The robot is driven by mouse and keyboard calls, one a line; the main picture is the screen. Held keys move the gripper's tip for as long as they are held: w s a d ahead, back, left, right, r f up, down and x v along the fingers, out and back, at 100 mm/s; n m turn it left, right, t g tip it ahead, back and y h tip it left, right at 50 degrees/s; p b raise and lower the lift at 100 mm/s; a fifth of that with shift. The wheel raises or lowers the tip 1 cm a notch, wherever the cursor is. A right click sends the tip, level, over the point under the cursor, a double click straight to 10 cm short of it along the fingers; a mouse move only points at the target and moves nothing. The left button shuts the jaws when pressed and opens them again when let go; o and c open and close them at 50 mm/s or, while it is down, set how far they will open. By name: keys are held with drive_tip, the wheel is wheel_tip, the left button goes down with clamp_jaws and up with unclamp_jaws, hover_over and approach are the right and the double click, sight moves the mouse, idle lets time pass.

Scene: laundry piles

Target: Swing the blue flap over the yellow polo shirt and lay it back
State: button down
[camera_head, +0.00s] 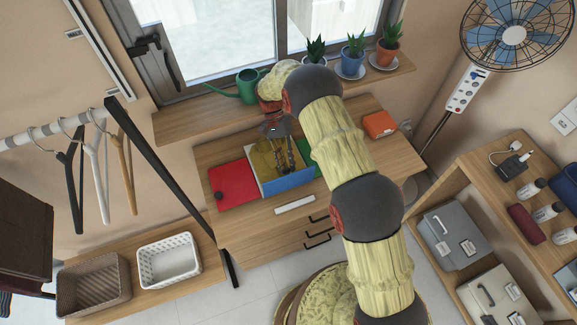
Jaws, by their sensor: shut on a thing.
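A folding board lies on the wooden dresser top, with a red flap (234,184) flat on the left and a green flap (306,152) on the right, partly behind my arm. The yellow polo shirt (262,160) lies on the middle of the board, partly covered by my gripper. The blue flap (288,183) is at the front of the board, beside the shirt; it looks raised, but its exact tilt is hard to tell. My gripper (287,169) points down over the shirt, its fingers shut on the blue flap's upper edge.
A white strip-like item (295,204) lies near the dresser's front edge. An orange box (379,125) sits at the back right. A windowsill behind holds a green watering can (248,86) and potted plants. A clothes rail (160,170) stands left.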

drive_tip(key=c, duration=2.5)
unclamp_jaws()
drive_tip(key=shift+s+a+f, duration=0.15)
drive_tip(key=shift+a, duration=0.4)
drive_tip(key=shift+s+a+f, duration=0.15)
drive_tip(key=shift+a, duration=0.4)
drive_tip(key=shift+c, duration=0.2)
drive_tip(key=shift+o, duration=0.7)
drive_tip(key=shift+r, duration=0.1)
drive_tip(key=shift+o, duration=0.6)
drive_tip(key=shift+d+r, duration=0.1)
drive_tip(key=shift+d, duration=0.15)
drive_tip(key=o, duration=0.7)
drive_tip(key=shift+w+d, duration=0.15)
drive_tip(key=shift+o, duration=0.2)
drive_tip(key=shift+r, duration=0.1)
wheel_tip(320, 180, up, 10)
